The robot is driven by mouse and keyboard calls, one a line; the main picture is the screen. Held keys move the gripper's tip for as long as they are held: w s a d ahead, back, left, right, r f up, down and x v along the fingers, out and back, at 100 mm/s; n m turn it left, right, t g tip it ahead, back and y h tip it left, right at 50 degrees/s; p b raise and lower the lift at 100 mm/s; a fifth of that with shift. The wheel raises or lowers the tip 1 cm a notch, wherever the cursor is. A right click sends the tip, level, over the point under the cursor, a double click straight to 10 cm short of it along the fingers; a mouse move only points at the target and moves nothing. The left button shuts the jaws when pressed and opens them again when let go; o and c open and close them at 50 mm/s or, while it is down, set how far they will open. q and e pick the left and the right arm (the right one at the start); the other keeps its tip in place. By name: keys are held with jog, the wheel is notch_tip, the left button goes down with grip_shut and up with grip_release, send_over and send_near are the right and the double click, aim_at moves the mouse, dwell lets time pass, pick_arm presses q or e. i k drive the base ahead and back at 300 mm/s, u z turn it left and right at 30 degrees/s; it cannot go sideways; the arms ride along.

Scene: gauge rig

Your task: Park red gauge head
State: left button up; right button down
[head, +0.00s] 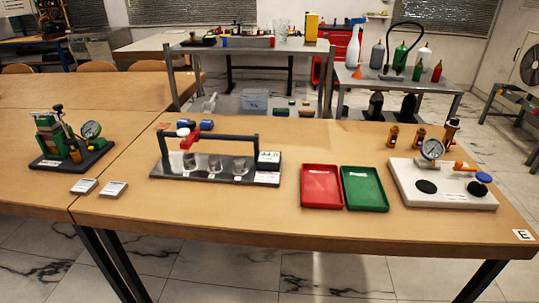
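A red gauge head (190,141) sits near the left end of a black rail (228,137) on the gauge rig. The rig stands on a dark flat base (163,170). Several clear cylindrical blocks (215,163) stand in a row under the rail, and the leftmost is partly under the red head. Neither of my grippers shows in this view.
A red tray (321,200) and a green tray (381,203) lie right of the rig. A white board (455,199) with a dial gauge (432,149) is further right. Several brown bottles (420,132) stand behind it. A green device (50,132) is at left.

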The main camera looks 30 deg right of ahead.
aim_at(193, 137)
jog(key=k, duration=0.6)
jog(key=u, duration=0.75)
jog(key=i, duration=1.35)
jog(key=z, duration=0.7)
